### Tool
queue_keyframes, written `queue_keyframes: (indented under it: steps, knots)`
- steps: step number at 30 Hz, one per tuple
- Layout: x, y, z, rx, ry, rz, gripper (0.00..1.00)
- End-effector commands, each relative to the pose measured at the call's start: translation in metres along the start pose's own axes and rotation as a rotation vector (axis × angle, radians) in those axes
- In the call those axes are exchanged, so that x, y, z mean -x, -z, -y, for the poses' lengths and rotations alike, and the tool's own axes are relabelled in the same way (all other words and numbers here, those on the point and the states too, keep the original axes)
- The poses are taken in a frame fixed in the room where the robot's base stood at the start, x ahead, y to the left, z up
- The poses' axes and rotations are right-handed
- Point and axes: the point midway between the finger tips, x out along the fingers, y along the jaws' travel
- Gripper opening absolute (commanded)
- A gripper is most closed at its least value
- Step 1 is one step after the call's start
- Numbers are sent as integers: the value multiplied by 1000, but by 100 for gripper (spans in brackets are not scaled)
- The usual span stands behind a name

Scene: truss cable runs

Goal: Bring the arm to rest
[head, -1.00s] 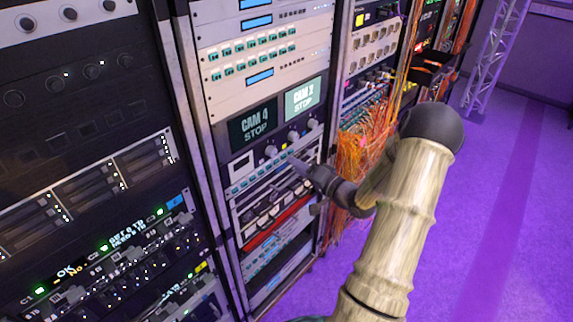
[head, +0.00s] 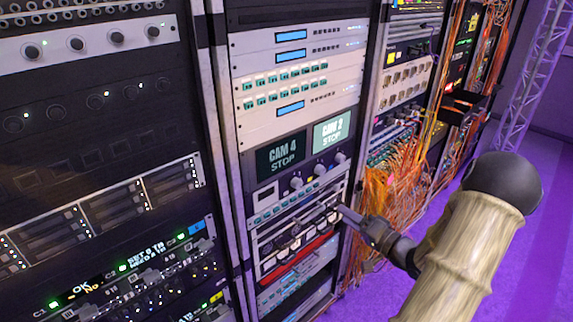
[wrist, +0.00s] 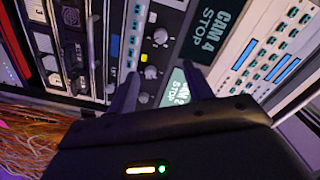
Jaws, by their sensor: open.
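My gripper (head: 345,212) is at the end of my arm in front of the middle rack, near the panel below the two display screens. The wrist view shows its two fingers (wrist: 160,95) apart with nothing between them; the rack face with knobs lies beyond. In the head view the gripper looks small, and I cannot tell whether it touches the rack.
The middle rack holds the CAM 4 screen (head: 281,159) and CAM 2 screen (head: 332,134), with knobs below. A red strip (head: 300,258) lies lower. Orange cables (head: 395,205) hang right of the gripper. Purple floor (head: 380,294) is open at the right.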

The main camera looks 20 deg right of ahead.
Motion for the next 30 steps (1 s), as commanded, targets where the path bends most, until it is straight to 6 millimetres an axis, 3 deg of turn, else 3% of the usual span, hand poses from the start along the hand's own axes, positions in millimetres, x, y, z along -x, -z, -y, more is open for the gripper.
queue_keyframes:
  steps: [5,8,15,18,24,30]
  knots:
    - [-4,-1,0,14,-16,6,51]
    - [-16,-6,-2,62,-74,26,51]
    - [-61,-30,-6,313,-375,138,51]
    - [-70,-43,-3,418,-504,201,51]
    - [-72,-77,14,578,-726,353,51]
    - [-53,-124,44,670,-885,546,51]
